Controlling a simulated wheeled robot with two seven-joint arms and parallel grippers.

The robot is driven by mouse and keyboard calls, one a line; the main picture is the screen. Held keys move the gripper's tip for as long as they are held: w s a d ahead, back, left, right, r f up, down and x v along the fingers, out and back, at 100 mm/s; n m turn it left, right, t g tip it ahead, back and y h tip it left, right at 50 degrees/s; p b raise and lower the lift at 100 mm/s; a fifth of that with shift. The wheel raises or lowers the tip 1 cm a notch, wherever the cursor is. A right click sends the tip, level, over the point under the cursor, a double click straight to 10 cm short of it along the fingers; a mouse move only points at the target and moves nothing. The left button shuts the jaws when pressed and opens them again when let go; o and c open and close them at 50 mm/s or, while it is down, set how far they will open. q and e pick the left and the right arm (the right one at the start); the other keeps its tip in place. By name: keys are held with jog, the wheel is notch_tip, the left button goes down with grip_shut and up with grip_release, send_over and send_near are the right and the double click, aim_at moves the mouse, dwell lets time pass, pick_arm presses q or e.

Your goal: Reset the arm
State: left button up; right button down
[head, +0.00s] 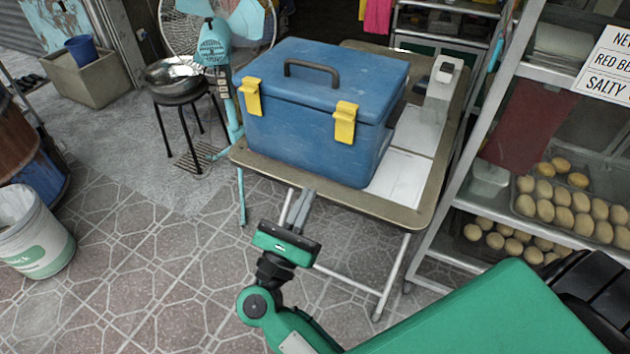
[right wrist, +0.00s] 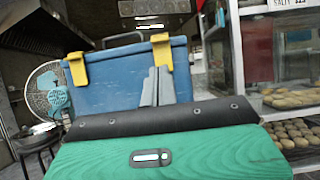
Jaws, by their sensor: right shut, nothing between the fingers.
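My right gripper (head: 300,208) is in front of the near edge of the folding table in the head view, its fingers together and empty. In the right wrist view its grey fingers (right wrist: 158,86) show side by side in front of a blue cooler box. The blue cooler box (head: 318,110) with yellow latches and a black handle stands on the table (head: 395,206), its lid closed. It fills the middle of the right wrist view (right wrist: 115,85). The fingers look apart from the box in the head view. My left gripper is not in view.
A metal rack with trays of buns (head: 570,205) stands at the right. A stool with a metal bowl (head: 172,72) and a fan (head: 214,48) stand behind left. A white bucket (head: 35,235) is at the far left. The tiled floor (head: 150,270) left of my arm is clear.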

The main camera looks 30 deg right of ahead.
jog(key=shift+s+a+f, duration=0.25)
jog(key=shift+s+a, duration=0.05)
jog(key=shift+a, duration=0.1)
jog(key=shift+w+n+t, duration=0.1)
jog(key=shift+n+t, duration=0.2)
jog(key=shift+t, duration=0.1)
